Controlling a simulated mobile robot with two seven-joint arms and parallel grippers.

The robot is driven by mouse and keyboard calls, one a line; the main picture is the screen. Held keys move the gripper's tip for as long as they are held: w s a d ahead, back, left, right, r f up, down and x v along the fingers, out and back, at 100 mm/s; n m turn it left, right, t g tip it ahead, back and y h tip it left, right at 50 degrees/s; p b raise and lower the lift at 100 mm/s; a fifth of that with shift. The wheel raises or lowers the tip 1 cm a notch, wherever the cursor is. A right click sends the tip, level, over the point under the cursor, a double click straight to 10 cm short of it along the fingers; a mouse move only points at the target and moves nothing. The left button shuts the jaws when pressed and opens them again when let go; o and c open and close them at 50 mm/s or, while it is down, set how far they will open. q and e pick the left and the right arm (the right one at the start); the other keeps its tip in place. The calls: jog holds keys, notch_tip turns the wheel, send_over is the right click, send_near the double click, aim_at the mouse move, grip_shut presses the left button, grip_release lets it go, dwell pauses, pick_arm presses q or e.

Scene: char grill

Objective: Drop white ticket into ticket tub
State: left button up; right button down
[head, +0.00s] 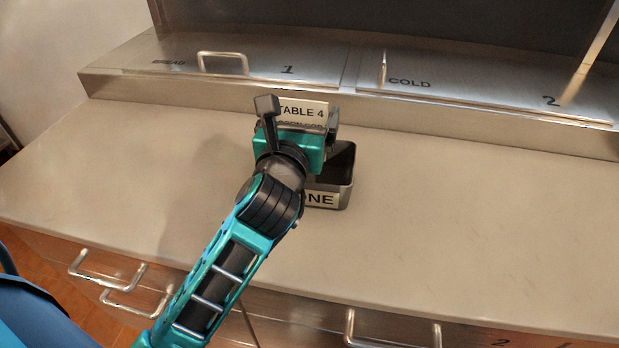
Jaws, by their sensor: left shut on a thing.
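The white ticket (302,112), printed "TABLE 4", stands upright between the fingers of my left gripper (298,115). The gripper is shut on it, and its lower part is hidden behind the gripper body. The ticket tub (345,187) is a small dark metal box with a label ending in "NE". I cannot tell whether the ticket is directly over the tub's opening. My right gripper is not in view.
The pale counter (450,215) is clear on both sides of the tub. Behind it a raised steel ledge holds lids marked "1" (270,68) and "COLD 2" (480,88), with upright handles. Drawers with bar handles (395,330) line the counter's front.

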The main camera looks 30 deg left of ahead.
pick_arm(q)
jog(key=o, duration=0.6)
jog(key=shift+o, duration=0.2)
jog(key=shift+b+v, duration=0.45)
jog(key=shift+v, duration=3.3)
